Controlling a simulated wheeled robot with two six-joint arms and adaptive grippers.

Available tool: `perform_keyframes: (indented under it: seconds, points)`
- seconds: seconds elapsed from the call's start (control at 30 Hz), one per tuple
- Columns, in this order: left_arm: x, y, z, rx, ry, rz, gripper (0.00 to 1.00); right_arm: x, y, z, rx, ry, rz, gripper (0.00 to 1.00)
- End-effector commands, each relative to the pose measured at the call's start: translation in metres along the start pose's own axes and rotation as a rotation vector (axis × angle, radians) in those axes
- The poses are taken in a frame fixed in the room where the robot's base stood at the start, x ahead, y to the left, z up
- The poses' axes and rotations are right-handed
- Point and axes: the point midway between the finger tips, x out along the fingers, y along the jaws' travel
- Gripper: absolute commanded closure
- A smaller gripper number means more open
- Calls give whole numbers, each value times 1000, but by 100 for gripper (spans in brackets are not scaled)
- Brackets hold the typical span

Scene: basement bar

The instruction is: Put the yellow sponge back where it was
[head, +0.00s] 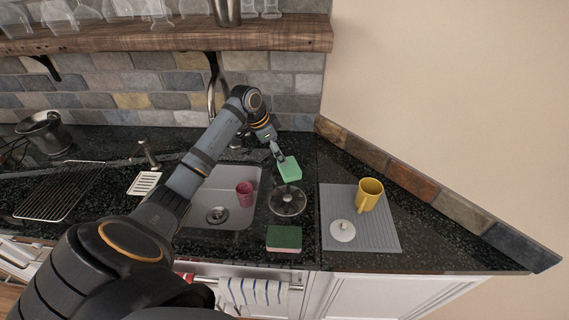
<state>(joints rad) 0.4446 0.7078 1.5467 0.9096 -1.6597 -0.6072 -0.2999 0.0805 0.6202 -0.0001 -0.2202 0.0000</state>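No plainly yellow sponge shows in the head view. A light green sponge-like block (290,169) is at the fingertips of my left gripper (278,154), which appears shut on its upper left edge. The block is tilted and seems to be above the counter, just behind a round dark metal stand (288,201). A second sponge (284,239), dark green on top with a pinkish side, lies flat at the counter's front edge. My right gripper is not in view.
The sink (240,216) with a pink cup (244,188) is left of the round stand. A grey ribbed mat (380,234) on the right holds a yellow mug (369,194) and a white lid (342,231). A wooden shelf (170,37) with glasses hangs above.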

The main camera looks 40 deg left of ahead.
Motion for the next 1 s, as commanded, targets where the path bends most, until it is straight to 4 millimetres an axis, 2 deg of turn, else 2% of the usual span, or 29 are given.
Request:
perform_keyframes:
  seconds: [0.1,0.23,0.77,0.87,1.0]
  points:
    - [-19,-1,1,1,-1,-3,0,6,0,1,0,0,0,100]
    - [-30,0,0,0,0,0,0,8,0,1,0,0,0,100]
    - [-33,0,0,0,0,1,0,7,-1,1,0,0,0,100]
    - [-40,0,-3,0,0,1,0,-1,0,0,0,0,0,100]
    - [-69,-1,-15,0,0,1,0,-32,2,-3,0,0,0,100]
